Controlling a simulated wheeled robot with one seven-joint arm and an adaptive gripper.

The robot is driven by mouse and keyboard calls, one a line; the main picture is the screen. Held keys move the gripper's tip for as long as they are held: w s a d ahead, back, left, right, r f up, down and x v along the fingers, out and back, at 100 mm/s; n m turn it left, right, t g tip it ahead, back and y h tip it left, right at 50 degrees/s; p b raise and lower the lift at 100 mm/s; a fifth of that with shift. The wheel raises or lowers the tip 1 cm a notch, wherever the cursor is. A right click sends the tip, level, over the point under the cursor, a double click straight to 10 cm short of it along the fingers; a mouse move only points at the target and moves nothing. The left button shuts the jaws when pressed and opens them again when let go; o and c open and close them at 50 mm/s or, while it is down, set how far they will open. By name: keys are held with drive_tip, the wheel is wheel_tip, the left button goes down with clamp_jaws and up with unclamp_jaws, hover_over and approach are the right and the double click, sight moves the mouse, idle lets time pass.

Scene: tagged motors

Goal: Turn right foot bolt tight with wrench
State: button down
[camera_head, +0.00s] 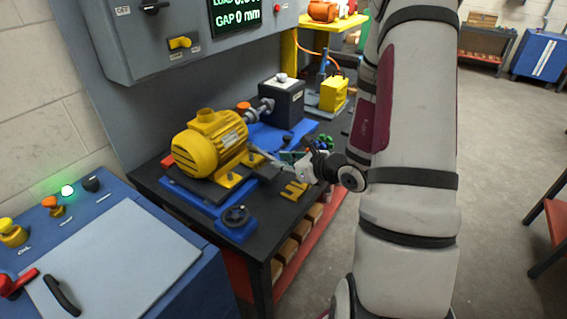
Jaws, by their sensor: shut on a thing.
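The yellow motor (208,146) sits on a dark and blue base on the black bench. A yellow foot (230,183) shows at its lower front, and another stretch of yellow mount shows further right. My gripper (300,166) is at the right side of the motor. It is shut on a slim grey wrench (266,156), which reaches left toward the motor's right foot. The foot bolt is too small to make out, and I cannot tell whether the wrench touches it.
A yellow slotted piece (294,190) lies on the bench below my gripper. A blue block with a black knob (236,222) stands at the front. A dark box (282,102) and a yellow block (333,94) stand behind. A blue console (110,265) is at left; open floor lies right.

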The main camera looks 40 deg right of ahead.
drive_tip(key=shift+f+b, duration=1.5)
drive_tip(key=shift+f, duration=0.15)
idle(0.4)
drive_tip(key=shift+a, duration=0.1)
idle(0.4)
drive_tip(key=shift+a+r+m+h+p, duration=0.1)
drive_tip(key=shift+a+m+h+p, duration=0.6)
drive_tip(key=shift+a, duration=0.05)
drive_tip(key=shift+w+a+r+p, duration=0.15)
drive_tip(key=shift+a+p, duration=0.15)
drive_tip(key=shift+p, duration=0.3)
drive_tip(key=shift+a+m+h+p, duration=0.3)
drive_tip(key=shift+m+h+p, duration=0.15)
drive_tip(key=shift+p, duration=0.3)
drive_tip(key=shift+d, duration=0.1)
drive_tip(key=shift+d+n+y, duration=0.25)
drive_tip(key=shift+d+n, duration=0.05)
drive_tip(key=shift+n, duration=0.05)
